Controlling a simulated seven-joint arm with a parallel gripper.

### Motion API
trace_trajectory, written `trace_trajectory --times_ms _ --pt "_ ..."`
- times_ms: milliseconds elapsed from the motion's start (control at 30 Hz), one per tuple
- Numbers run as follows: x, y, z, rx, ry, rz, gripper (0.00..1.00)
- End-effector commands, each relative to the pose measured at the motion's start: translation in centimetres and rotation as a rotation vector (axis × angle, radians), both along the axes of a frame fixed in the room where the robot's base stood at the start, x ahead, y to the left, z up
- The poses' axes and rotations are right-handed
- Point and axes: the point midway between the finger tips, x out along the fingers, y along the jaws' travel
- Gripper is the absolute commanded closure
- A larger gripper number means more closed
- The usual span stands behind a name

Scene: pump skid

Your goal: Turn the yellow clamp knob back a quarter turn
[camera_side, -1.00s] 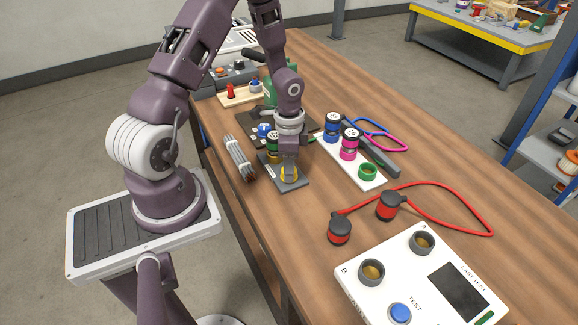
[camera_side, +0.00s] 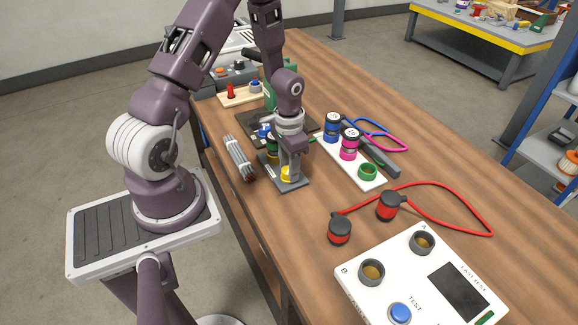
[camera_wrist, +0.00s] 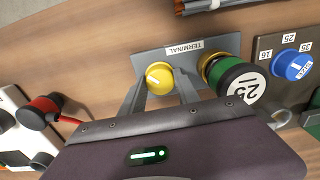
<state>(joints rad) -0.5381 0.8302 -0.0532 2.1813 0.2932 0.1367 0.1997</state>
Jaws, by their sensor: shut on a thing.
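The yellow clamp knob (camera_side: 286,174) stands on a grey plate (camera_side: 297,184), which reads TERMINAL in the wrist view (camera_wrist: 147,55). In the wrist view the round knob (camera_wrist: 160,76) shows a pale line on its top. My gripper (camera_side: 288,170) points down over the plate with its fingers shut around the knob. In the wrist view one finger is on each side of the knob. A green-banded plug (camera_wrist: 237,82) marked 25 sits in a brass-coloured socket on the same plate, close beside the knob.
A blue dial (camera_wrist: 292,65) with numbers lies beyond the plug. A grey rod bundle (camera_side: 238,158) lies left of the plate. A white strip (camera_side: 352,165) with blue and pink plugs and a green ring stands right. A white tester (camera_side: 420,280) and red cable (camera_side: 450,187) are nearer.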

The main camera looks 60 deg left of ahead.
Motion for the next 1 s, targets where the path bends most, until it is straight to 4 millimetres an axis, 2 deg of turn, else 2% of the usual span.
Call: trace_trajectory --times_ms 367,400,467,500,800,867,1000 --pt "0.1 0.0 0.0 0.001 -0.003 0.005 1.0" --pt "0.1 0.0 0.0 0.001 -0.003 0.005 0.55" --pt "0.1 0.0 0.0 0.001 -0.002 0.005 0.43" --pt "0.1 0.0 0.0 0.0 -0.002 0.004 0.41" --pt "0.1 0.0 0.3 0.001 -0.002 0.004 0.41" --pt "0.1 0.1 1.2 0.002 -0.005 0.005 0.41" --pt "0.2 0.1 4.2 0.003 -0.007 0.006 0.41"
